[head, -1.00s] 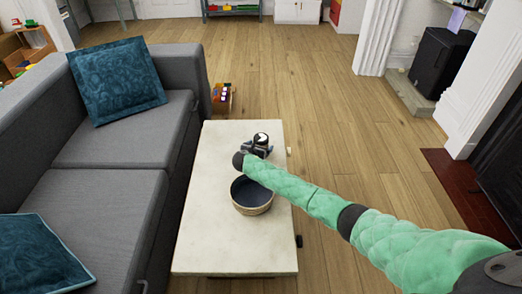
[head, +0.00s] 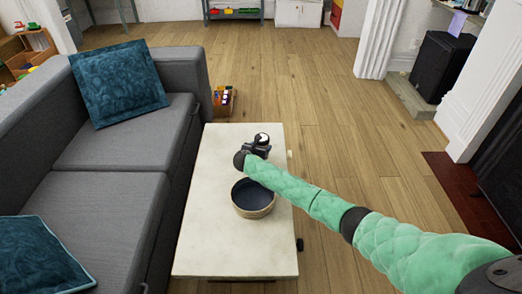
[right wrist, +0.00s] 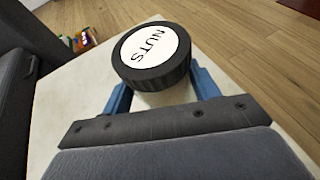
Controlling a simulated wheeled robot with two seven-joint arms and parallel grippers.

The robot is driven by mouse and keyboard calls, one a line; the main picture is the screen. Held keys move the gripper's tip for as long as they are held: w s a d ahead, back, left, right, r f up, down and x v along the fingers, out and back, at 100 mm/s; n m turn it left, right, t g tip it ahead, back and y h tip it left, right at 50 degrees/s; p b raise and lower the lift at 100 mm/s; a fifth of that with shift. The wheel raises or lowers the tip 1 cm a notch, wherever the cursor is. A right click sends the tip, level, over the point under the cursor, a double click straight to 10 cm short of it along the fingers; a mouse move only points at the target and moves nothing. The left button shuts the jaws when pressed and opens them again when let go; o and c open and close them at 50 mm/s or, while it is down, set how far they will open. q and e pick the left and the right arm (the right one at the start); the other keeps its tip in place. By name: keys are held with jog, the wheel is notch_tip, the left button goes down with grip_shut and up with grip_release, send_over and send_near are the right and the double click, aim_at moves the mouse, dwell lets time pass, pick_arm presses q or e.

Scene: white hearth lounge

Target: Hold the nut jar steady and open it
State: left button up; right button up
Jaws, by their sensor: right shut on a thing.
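The nut jar (head: 262,139) stands near the far end of the pale coffee table (head: 215,245). In the right wrist view its round black lid with a white label reading NUTS (right wrist: 152,52) is on top, and its pale body shows just below. My right gripper (head: 258,149) is at the jar, and its blue fingers (right wrist: 165,95) lie on either side of the body, below the lid, shut on it. The fingertips are partly hidden by the lid. My left gripper is not in view.
A dark blue bowl (head: 252,194) with a tan outside stands on the table under my right forearm. A grey sofa (head: 120,170) borders the table on the left. Wooden floor (head: 370,150) is open to the right. A small colourful toy (head: 222,99) lies beyond the table.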

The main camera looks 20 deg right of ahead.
notch_tip(320, 180, up, 2)
jog(key=shift+r, duration=0.15)
pick_arm(q)
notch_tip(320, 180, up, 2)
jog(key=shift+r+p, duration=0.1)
jog(key=shift+p, duration=0.5)
pick_arm(e)
jog(key=s+d+r, duration=0.7)
jog(key=s+d, duration=0.1)
jog(key=shift+s, duration=0.25)
jog(key=o, duration=0.3)
jog(key=c, duration=0.6)
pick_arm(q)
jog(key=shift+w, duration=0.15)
pick_arm(e)
jog(key=shift+o, duration=0.2)
